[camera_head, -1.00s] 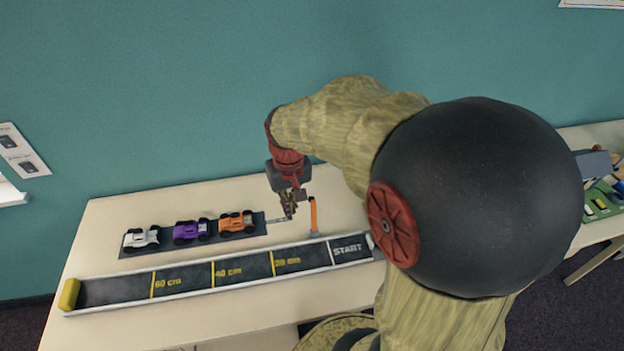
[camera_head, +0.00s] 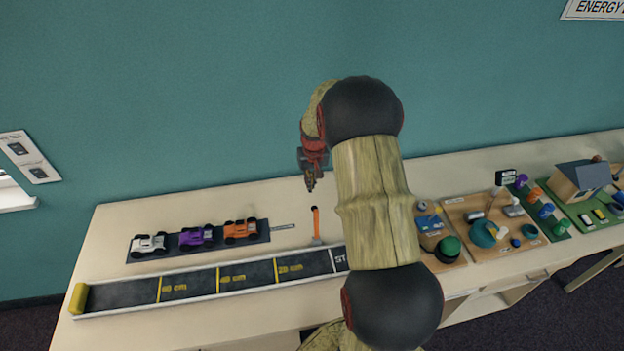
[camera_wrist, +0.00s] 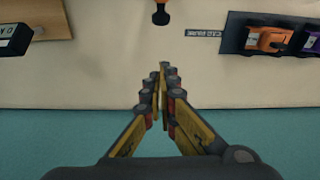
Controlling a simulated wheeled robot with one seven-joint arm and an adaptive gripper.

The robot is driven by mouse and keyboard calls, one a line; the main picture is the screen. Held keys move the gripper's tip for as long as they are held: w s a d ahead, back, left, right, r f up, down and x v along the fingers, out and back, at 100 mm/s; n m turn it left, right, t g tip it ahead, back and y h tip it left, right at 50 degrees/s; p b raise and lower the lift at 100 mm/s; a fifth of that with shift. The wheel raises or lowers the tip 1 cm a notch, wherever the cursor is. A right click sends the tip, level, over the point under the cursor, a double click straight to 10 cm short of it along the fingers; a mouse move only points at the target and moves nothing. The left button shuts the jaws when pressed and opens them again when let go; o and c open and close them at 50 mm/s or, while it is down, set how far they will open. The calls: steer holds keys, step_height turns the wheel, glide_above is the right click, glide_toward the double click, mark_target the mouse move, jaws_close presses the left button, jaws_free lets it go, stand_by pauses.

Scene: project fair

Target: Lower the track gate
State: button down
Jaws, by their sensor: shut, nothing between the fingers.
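The track (camera_head: 202,284) is a long dark strip with white edges and yellow distance lines, lying along the front of the table. The track gate is an orange upright arm (camera_head: 316,222) standing at the track's far side near the START end. Its orange top also shows at the top of the wrist view (camera_wrist: 161,4). My gripper (camera_head: 311,188) is above the table behind the gate, apart from it. In the wrist view my gripper (camera_wrist: 163,72) is shut and empty, its fingertips meeting. My arm hides the START end of the track.
White (camera_head: 148,245), purple (camera_head: 196,237) and orange (camera_head: 241,231) toy cars stand on a dark mat behind the track. A small label strip (camera_head: 283,227) lies beside the mat. Project boards (camera_head: 497,222) fill the table's right side. The teal wall (camera_head: 200,100) is close behind my gripper.

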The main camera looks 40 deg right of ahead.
steer(key=shift+s+a+f+p, duration=0.1)
steer(key=shift+s+a+f, duration=0.15)
steer(key=shift+s+f, duration=0.3)
steer(key=shift+s+a+f+p, duration=0.1)
steer(key=shift+s+a+f, duration=0.25)
steer(key=shift+f, duration=0.4)
steer(key=shift+s+a+f+p, duration=0.1)
steer(key=shift+s+a+f, duration=0.1)
steer(key=shift+s+f, duration=0.35)
steer(key=shift+f, duration=0.1)
steer(key=shift+s+a, duration=0.1)
steer(key=shift+a, duration=0.05)
